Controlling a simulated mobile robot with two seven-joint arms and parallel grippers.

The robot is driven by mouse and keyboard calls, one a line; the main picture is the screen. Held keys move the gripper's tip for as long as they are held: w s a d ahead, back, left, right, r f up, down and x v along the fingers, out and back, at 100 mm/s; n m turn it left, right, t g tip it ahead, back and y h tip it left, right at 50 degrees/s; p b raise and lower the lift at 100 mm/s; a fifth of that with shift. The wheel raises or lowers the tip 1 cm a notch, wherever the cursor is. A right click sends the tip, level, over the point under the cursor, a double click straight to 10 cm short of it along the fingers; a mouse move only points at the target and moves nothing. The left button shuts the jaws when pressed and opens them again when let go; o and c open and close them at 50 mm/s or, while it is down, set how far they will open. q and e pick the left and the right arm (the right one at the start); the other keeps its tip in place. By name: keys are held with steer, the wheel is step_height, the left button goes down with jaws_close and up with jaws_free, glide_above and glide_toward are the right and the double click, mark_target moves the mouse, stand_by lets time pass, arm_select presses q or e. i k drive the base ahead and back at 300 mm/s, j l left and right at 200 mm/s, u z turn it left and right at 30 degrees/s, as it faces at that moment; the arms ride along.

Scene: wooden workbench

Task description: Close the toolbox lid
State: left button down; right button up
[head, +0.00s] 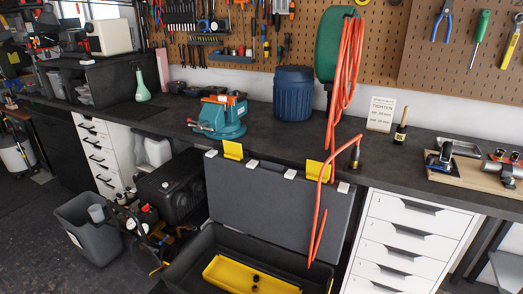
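The toolbox (196,258) is a dark open box at the bottom middle, cut off by the lower edge of the picture. Its grey lid (265,205) stands up, open, against the front of the workbench. Two yellow latches show on the lid's top edge, a left latch (232,149) and a right latch (319,171). A yellow tray (235,272) with small dark round spots lies inside the box. Neither of my grippers is in the head view.
An orange-red hose (345,75) hangs from a green holder, and part of it crosses in front of the lid's right side. A compressor (172,190) and grey bin (88,230) stand left, white drawers (405,235) right. A blue vise (220,117) sits on the workbench (290,133).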

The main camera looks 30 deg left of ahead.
mark_target(270, 202)
steer(key=j+z, duration=0.15)
steer(key=z, duration=1.25)
steer(key=k+j, duration=0.15)
steer(key=j, duration=0.25)
steer(key=k+j, duration=0.1)
steer(key=j, duration=0.25)
steer(key=k+j, duration=0.15)
steer(key=j, duration=0.25)
steer(key=k+j, duration=0.1)
steer(key=j, duration=0.3)
steer(key=k+j, duration=0.15)
steer(key=j, duration=0.2)
steer(key=k+j, duration=0.15)
steer(key=j, duration=0.25)
steer(key=k+j, duration=0.1)
steer(key=j, duration=0.3)
